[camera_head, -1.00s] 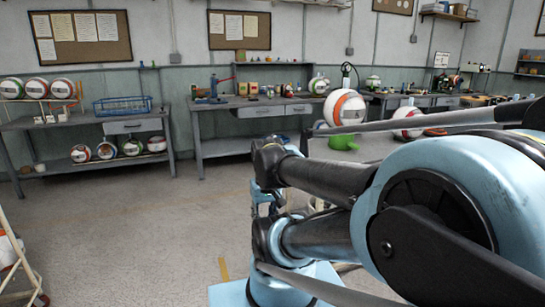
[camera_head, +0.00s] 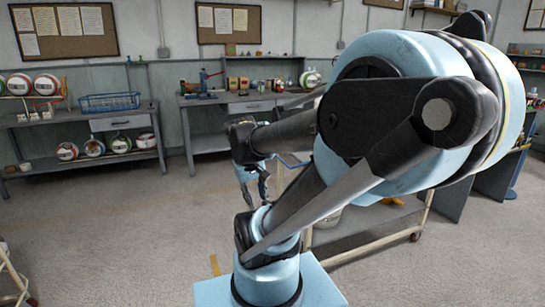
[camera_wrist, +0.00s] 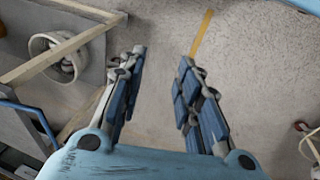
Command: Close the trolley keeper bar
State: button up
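My gripper (camera_wrist: 162,58) is open and empty in the wrist view, its two blue-padded fingers apart over bare floor. A trolley with a cream frame (camera_head: 375,238) and a grey shelf stands behind my arm in the head view, largely hidden by it. Cream bars (camera_wrist: 58,52) of a frame also show at the left of the wrist view, left of my fingers and apart from them. I cannot tell which part is the keeper bar, or its position. A blue curved bar (camera_wrist: 34,113) with a dark part lies at the wrist view's left edge.
Part of another cream frame (camera_head: 12,278) shows at the head view's left edge. A shelf bench (camera_head: 60,128) with balls and a workbench (camera_head: 212,112) line the wall. The floor (camera_head: 130,220) at left is clear.

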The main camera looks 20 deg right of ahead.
jog(key=w+d+r+h, duration=0.2)
jog(key=w+d+h, duration=0.1)
jog(key=w, duration=0.4)
jog(key=w+d+r+g+h, duration=0.1)
jog(key=w+d+r+h, duration=0.1)
jog(key=w, duration=0.5)
jog(key=w+d+r+h, duration=0.1)
jog(key=w+d+h, duration=0.2)
jog(key=w, duration=0.5)
jog(key=w+a+f+h, duration=0.2)
jog(key=w+f+h, duration=0.15)
jog(key=w, duration=0.35)
jog(key=w+a+f+h, duration=0.3)
jog(key=w+h, duration=0.1)
jog(key=w, duration=0.3)
jog(key=d, duration=1.1)
jog(key=w+d, duration=0.1)
jog(key=d, duration=0.5)
jog(key=shift+d+f, duration=0.2)
jog(key=shift+s, duration=0.1)
grip_shut()
